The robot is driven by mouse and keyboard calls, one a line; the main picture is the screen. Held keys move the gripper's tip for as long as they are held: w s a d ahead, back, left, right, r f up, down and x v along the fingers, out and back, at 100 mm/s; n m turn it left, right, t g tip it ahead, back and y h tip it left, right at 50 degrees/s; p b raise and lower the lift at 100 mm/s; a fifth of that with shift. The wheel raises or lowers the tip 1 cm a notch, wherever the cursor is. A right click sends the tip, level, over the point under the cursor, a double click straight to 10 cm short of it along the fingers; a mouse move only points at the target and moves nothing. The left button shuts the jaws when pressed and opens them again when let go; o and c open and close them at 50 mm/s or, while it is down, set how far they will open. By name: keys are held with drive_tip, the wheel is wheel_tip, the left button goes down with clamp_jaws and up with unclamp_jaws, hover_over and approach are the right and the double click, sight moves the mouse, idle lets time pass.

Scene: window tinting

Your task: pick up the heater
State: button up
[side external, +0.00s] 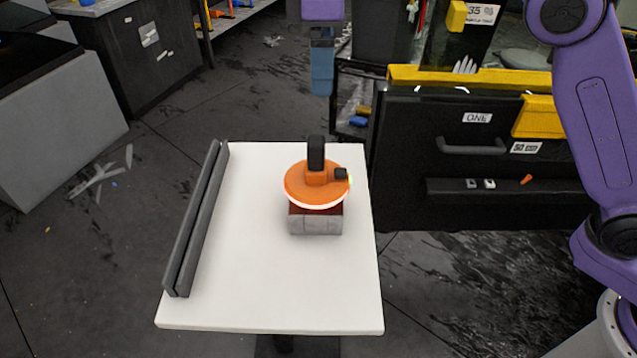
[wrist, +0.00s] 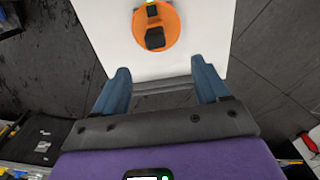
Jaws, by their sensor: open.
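The heater looks to be the round orange disc-shaped device (side external: 300,187) with a black upright handle and a small black knob. It rests on a grey and dark red block (side external: 316,221) on the white table. It also shows at the top of the wrist view (wrist: 170,27), beyond my fingertips. My gripper (side external: 321,92) hangs above and behind the device in the side view, well clear of it. In the wrist view its two blue fingers (wrist: 162,80) are spread apart with nothing between them.
The white table (side external: 260,290) has free room in front of the block. A pair of long dark grey bars (side external: 198,220) lies along its left edge. A black cabinet with yellow trim (side external: 470,170) stands behind right. A grey box-like unit (side external: 55,130) stands at far left.

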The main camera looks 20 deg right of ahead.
sight(318, 140)
drive_tip(key=shift+w+a, duration=0.25)
drive_tip(key=shift+w, duration=0.2)
wheel_tip(318, 140, down, 12)
drive_tip(key=shift+r, duration=0.15)
drive_tip(key=shift+w+d+f, duration=0.1)
drive_tip(key=shift+f, duration=1.3)
drive_tip(key=shift+w+d+f, duration=0.1)
drive_tip(key=shift+f, duration=1.25)
clamp_jaws()
